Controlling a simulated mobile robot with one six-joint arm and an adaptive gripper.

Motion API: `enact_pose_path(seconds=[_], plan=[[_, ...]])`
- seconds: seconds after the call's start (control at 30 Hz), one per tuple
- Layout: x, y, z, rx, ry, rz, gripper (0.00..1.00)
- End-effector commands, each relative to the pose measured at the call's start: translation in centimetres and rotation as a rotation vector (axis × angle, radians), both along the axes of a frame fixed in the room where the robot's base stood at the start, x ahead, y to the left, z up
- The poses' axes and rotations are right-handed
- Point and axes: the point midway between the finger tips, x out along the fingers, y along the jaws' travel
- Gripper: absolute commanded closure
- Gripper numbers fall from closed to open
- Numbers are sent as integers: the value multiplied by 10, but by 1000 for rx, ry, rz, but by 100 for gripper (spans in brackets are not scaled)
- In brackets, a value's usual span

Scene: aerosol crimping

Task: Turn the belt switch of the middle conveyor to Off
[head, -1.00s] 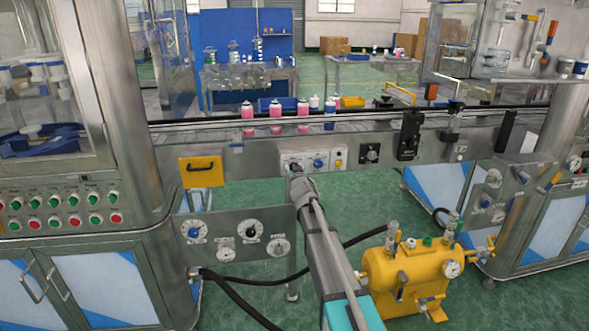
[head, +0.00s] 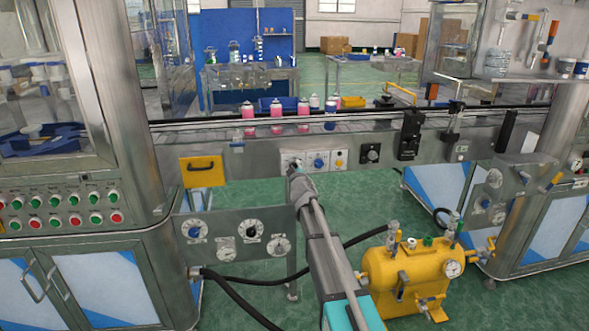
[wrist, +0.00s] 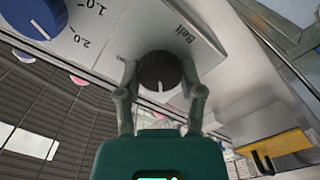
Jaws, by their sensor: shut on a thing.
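The belt switch (wrist: 160,74) is a round black knob with a white pointer line, on a pale panel (wrist: 110,40) printed "Belt". In the wrist view the pointer line points down toward my gripper's body. My gripper (wrist: 160,88) has one finger on each side of the knob and is shut on it. In the head view my gripper (head: 295,171) reaches the left end of the small white control panel (head: 310,153) below the middle conveyor (head: 370,125). There my gripper hides most of the switch. The Off marking cannot be read.
A blue knob (head: 318,162) sits just right of my gripper, and its panel continues with a small button. A yellow handled panel (head: 201,171) is to the left. A yellow tank (head: 410,275) stands on the floor right of my arm. Pink bottles (head: 276,112) stand on the conveyor.

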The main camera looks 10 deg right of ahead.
Motion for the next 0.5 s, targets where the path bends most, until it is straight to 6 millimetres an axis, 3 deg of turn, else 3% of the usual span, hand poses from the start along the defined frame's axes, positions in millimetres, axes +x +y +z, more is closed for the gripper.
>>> enact_pose_path(seconds=[0.5], plan=[[1, 1, 0, -160, -2, 2, 98]])
